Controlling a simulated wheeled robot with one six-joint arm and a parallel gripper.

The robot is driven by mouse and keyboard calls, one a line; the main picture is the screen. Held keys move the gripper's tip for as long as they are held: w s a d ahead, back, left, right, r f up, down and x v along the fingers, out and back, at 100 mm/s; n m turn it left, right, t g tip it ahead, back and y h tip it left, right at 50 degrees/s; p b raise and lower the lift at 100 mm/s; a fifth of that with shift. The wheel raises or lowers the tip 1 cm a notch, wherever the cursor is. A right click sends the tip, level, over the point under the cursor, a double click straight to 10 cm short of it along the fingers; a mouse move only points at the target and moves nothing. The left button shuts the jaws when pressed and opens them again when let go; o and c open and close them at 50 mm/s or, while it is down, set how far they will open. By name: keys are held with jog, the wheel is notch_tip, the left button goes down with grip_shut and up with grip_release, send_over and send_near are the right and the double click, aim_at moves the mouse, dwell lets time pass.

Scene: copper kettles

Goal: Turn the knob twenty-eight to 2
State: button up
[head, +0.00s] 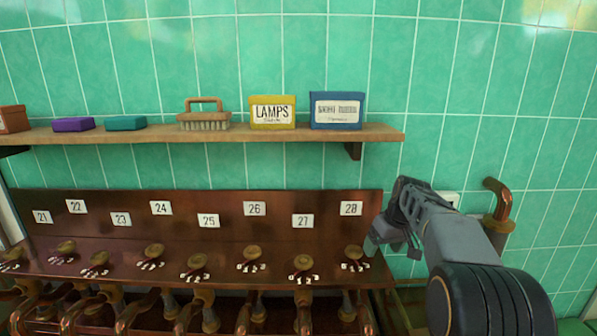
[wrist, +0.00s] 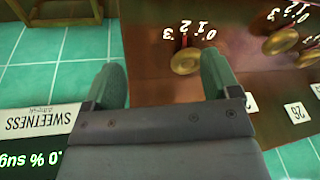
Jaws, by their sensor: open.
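Knob twenty-eight (head: 354,252) is a round brass knob at the right end of the sloped brown panel, below its white label 28 (head: 351,208). In the wrist view, which is upside down, it appears (wrist: 186,62) with numbers 0 to 3 beside it. A small red mark shows between the knob and the numbers, near the 2; the exact setting is hard to tell. My gripper (head: 383,237) is at the panel's right end, close to the knob. In the wrist view its two green-grey fingers (wrist: 163,76) are apart, with the knob seen between them, nearer the right finger. No contact is visible.
Several similar knobs, such as knob twenty-seven (head: 302,260), line the panel to the left. Copper pipes hang below. A wooden shelf (head: 230,133) with boxes and a brush runs above. A bent copper pipe (head: 499,200) stands at right. A SWEETNESS sign (wrist: 40,120) shows in the wrist view.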

jog(key=s+a+f+m+t+h, duration=0.1)
jog(key=s+a, duration=0.2)
jog(key=s, duration=1)
jog(key=s+a+f+m+t+h, duration=0.1)
jog(key=s+a+f+m, duration=0.1)
jog(key=s, duration=1.1)
jog(key=shift+s+a+f+m+t, duration=0.2)
jog(key=shift+a+m+t, duration=0.15)
jog(key=shift+a, duration=0.35)
